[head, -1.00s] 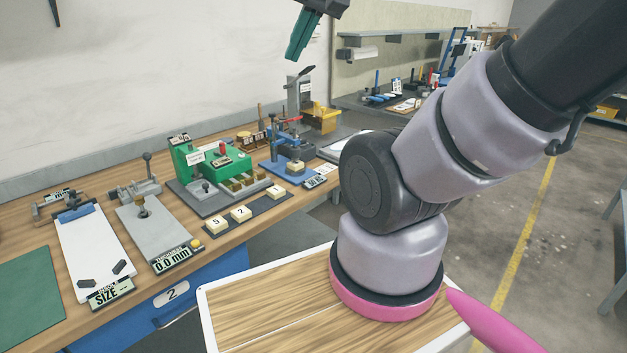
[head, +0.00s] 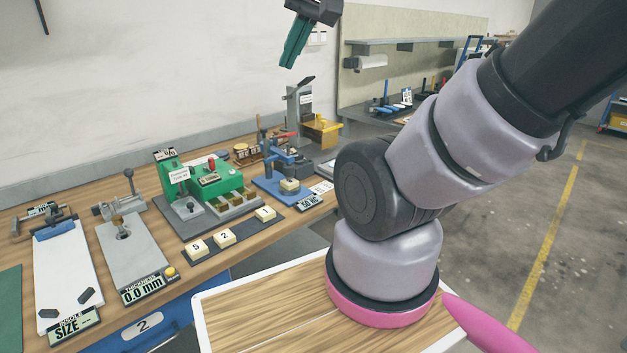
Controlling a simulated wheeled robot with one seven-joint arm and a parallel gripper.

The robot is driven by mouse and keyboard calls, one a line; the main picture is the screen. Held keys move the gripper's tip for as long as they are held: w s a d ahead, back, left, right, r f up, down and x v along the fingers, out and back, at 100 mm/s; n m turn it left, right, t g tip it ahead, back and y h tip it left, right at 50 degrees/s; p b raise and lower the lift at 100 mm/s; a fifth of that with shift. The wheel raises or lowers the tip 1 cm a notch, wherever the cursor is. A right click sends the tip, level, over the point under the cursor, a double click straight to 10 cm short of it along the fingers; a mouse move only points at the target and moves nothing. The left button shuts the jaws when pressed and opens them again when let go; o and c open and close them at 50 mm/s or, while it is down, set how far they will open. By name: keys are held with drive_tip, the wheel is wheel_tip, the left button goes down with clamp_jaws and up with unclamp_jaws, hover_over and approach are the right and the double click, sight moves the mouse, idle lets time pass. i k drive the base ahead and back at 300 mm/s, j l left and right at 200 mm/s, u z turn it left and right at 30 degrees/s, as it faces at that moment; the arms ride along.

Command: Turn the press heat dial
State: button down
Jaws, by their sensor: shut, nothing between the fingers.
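A blue press (head: 279,170) with a red lever stands on the workbench, right of the green machine. A small display (head: 309,203) at its front right shows a reading that looks like a temperature. A pale block (head: 289,186) sits on the press's base. I cannot make out the heat dial at this size. My gripper (head: 291,58) has teal fingers. It is shut and empty, high in front of the wall and well above the bench, touching nothing.
A green machine (head: 217,182) with small bins stands left of the press. A dark strip (head: 242,234) with numbered blocks lies in front. A grey gauge (head: 135,245) and white sizing board (head: 70,270) are farther left. A yellow bin (head: 322,132) stands behind right.

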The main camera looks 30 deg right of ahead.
sight(299, 159)
drive_tip(key=i+l+u, duration=0.1)
drive_tip(key=l, duration=0.3)
drive_tip(key=i+l+u, duration=0.1)
drive_tip(key=l, duration=0.3)
drive_tip(key=i+l+u, duration=0.1)
drive_tip(key=i+l, duration=0.15)
drive_tip(key=l, duration=0.2)
drive_tip(key=i+l+u, duration=0.15)
drive_tip(key=l, duration=0.25)
drive_tip(key=l+u, duration=0.1)
drive_tip(key=l, duration=0.35)
drive_tip(key=z, duration=0.55)
